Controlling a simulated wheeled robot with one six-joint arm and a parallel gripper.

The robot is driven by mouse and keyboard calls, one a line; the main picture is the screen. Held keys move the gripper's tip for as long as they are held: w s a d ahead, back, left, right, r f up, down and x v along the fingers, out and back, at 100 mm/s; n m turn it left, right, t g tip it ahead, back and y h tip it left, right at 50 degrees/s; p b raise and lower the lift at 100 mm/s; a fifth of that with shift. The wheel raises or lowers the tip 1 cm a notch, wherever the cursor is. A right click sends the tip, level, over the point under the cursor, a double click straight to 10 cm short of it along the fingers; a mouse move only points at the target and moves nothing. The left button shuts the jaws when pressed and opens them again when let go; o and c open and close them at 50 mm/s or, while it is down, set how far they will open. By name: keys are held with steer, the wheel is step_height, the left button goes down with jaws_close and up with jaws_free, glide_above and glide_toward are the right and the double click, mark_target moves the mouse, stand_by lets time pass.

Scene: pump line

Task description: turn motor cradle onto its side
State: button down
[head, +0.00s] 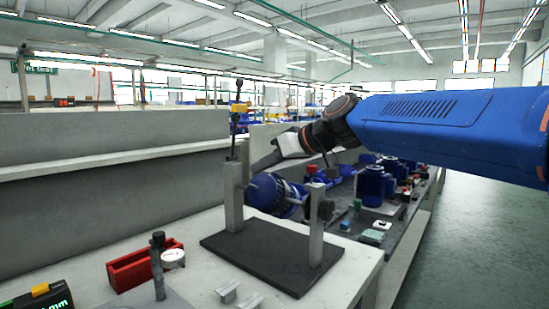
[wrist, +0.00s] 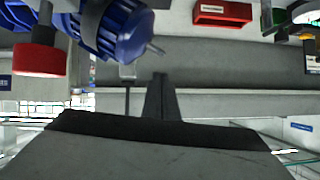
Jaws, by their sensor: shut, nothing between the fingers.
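The motor cradle is a fixture with two grey posts on a dark base plate (head: 265,250). A blue motor (head: 268,192) lies between the posts with its axis roughly level. The left post (head: 233,198) carries a tall rod with a yellow and black top (head: 239,108). My gripper (head: 256,166) reaches in from the right, just above the motor. In the wrist view my gripper (wrist: 160,78) shows as narrow dark fingers, shut and empty. The blue motor (wrist: 122,32) with its shaft is at the upper left there, apart from the fingertips.
A red knob (wrist: 35,58) shows at the wrist view's left. A red bin (head: 142,266) and a dark upright post (head: 158,262) stand on the bench's left. Several blue motors (head: 371,185) stand on the bench behind. A grey wall panel (head: 110,190) backs the bench.

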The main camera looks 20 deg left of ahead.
steer(key=shift+a+f, duration=0.2)
steer(key=shift+f, duration=0.55)
steer(key=shift+a+f, duration=0.2)
steer(key=shift+f, duration=0.55)
steer(key=shift+s, duration=0.1)
steer(key=shift+s+a+f, duration=0.1)
steer(key=shift+s+f, duration=0.1)
steer(key=shift+f, duration=0.05)
steer(key=shift+s+f+n+t, duration=0.1)
steer(key=shift+n+t, duration=0.2)
